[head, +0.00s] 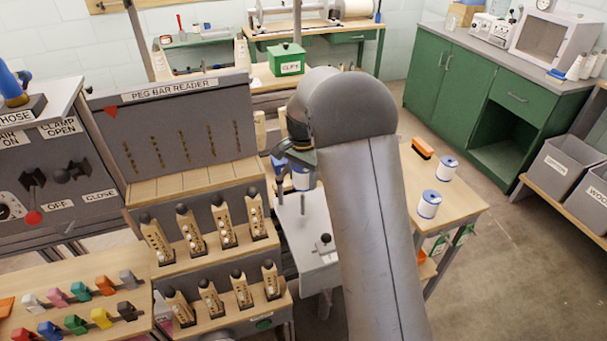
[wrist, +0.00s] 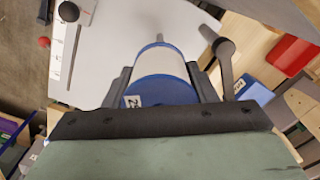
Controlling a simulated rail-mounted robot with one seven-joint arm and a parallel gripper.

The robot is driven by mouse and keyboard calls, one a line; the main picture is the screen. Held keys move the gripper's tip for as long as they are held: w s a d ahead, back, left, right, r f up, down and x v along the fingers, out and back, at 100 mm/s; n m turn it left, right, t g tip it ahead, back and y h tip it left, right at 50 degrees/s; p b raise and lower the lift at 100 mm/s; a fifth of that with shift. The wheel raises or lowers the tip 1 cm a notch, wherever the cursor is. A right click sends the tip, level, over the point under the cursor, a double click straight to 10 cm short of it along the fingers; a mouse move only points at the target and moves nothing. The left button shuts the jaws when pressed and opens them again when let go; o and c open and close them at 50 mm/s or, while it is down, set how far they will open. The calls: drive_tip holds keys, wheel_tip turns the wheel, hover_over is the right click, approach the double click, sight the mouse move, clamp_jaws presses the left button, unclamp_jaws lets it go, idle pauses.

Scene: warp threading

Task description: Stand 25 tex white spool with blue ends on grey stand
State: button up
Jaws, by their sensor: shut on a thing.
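A white spool with blue ends (wrist: 163,78) is between the jaws of my gripper (wrist: 165,92), which is shut on it. Its label is only partly readable, starting with "2". In the head view the spool (head: 301,180) shows just below my gripper (head: 299,166), partly hidden by my arm. The grey stand (head: 305,240) is below it, with a pale top (wrist: 105,60). A thin grey pin (wrist: 160,38) shows just beyond the spool's far end. I cannot tell whether the spool touches the pin or stand.
Two more blue-ended white spools (head: 447,170) (head: 429,205) stand on the wooden table to the right, near an orange brush (head: 422,148). A dark lever (wrist: 224,62) rises close to the right jaw. A peg rack (head: 205,250) stands left of the stand.

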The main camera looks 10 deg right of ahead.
sight(303, 213)
drive_tip(key=shift+f+b, duration=3.15)
drive_tip(key=shift+f, duration=2.15)
drive_tip(key=shift+f+b, duration=0.4)
drive_tip(key=shift+f, duration=0.25)
drive_tip(key=o, duration=1.1)
wheel_tip(303, 213, up, 17)
drive_tip(key=s+f+n+p, duration=0.1)
drive_tip(key=s+n, duration=0.2)
drive_tip(key=s, duration=0.8)
drive_tip(key=s+f+n, duration=0.1)
drive_tip(key=s+n, duration=0.3)
drive_tip(key=s, duration=0.7)
drive_tip(key=s+a+f+n+p, duration=0.1)
drive_tip(key=s+f+n, duration=0.1)
drive_tip(key=s, duration=1)
drive_tip(key=shift+s+a+n+p, duration=0.1)
drive_tip(key=shift+n+p, duration=0.25)
drive_tip(key=shift+n, duration=0.35)
